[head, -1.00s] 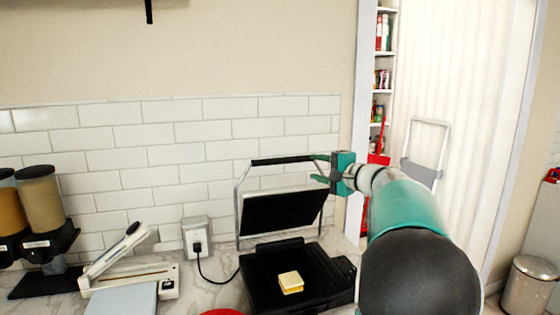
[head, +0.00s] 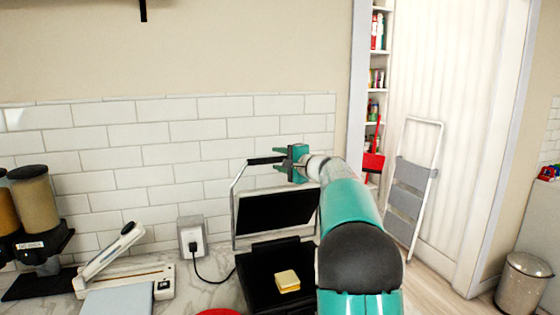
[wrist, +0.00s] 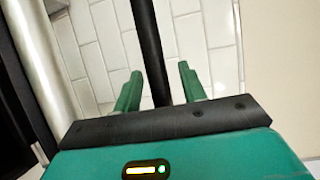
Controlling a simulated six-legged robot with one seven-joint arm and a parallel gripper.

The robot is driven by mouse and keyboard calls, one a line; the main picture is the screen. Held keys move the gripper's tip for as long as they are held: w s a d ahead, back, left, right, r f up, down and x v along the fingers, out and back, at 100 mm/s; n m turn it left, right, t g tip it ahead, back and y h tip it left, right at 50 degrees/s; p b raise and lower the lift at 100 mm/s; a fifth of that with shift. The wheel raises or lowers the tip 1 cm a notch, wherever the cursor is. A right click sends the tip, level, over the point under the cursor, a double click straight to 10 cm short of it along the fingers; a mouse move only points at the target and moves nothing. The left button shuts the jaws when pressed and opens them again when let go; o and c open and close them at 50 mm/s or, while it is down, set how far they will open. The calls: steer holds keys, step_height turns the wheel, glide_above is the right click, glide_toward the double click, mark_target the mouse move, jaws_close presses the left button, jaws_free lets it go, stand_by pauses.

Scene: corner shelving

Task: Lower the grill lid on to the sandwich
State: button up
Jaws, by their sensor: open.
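The black grill lid (head: 275,212) stands raised and tilted back at the wall, with metal side arms up to a dark bar handle (head: 259,161). A pale yellow sandwich (head: 287,280) lies on the black lower plate (head: 258,264). My green gripper (head: 278,160) is open at the right part of the handle, above the lid. My arm hides the right side of the grill.
A wall socket with a plug (head: 192,240) and cord is left of the grill. A white sealer-like device (head: 125,278) and dispensers (head: 40,205) stand farther left. A red round item (head: 219,312) shows at the front edge. A step ladder (head: 413,185) leans right.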

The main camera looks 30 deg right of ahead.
jaws_close()
